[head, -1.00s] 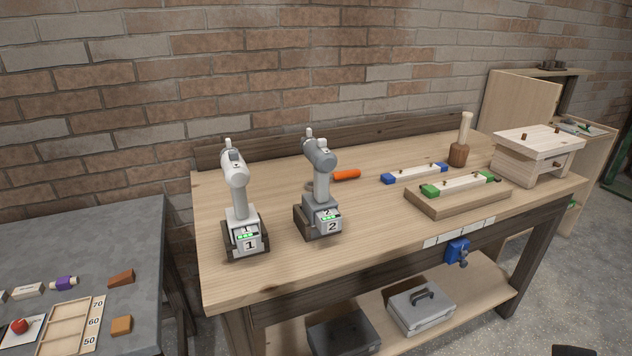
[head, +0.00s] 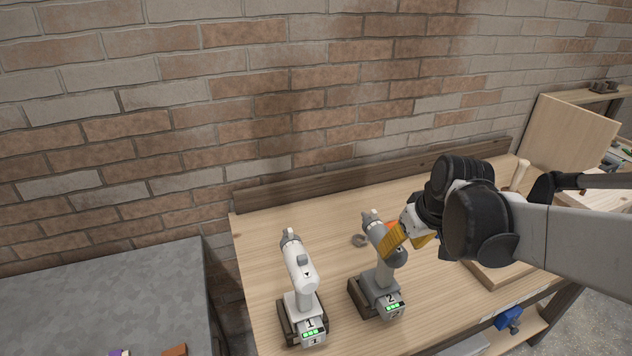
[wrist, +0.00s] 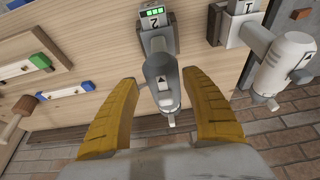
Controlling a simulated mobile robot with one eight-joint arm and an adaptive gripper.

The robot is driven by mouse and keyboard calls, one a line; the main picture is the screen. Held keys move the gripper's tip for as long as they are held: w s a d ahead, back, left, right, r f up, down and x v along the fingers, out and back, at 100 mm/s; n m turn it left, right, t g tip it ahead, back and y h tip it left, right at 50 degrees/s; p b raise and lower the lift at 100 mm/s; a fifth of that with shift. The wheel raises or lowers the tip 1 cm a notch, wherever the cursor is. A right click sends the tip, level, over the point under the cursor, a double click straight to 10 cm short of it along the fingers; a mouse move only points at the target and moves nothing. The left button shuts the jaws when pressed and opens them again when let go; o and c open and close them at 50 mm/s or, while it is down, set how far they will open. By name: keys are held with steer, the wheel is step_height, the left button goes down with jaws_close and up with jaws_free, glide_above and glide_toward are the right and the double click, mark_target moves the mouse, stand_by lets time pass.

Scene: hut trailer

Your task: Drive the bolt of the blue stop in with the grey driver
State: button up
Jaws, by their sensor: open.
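The grey driver (head: 382,262), marked 2, stands upright in its dark holder on the workbench. In the wrist view the grey driver (wrist: 161,70) lies between the two yellow fingers of my gripper (wrist: 165,92), with gaps on both sides. My gripper (head: 410,238) is open at the driver's upper part and not closed on it. The blue stop, a pale bar with blue ends (wrist: 68,89), lies on the bench at the left of the wrist view. My arm hides it in the head view. Its bolt is too small to make out.
A white driver (head: 301,272), marked 1, stands in its own holder left of the grey one. A green-ended bar (wrist: 22,67) on a board and a wooden mallet (wrist: 12,122) show in the wrist view. A brick wall (head: 200,110) rises behind the bench.

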mark_target(384, 261)
steer(key=b+x, duration=0.1)
steer(key=x, duration=0.4)
steer(key=shift+w+a+b, duration=0.1)
steer(key=shift+b, duration=0.3)
steer(key=b+x, duration=0.2)
steer(key=x, duration=0.3)
steer(key=shift+w+a+f, duration=0.1)
steer(key=shift+a+f, duration=0.05)
steer(key=shift+f, duration=0.1)
steer(key=shift+r, duration=0.1)
jaws_close()
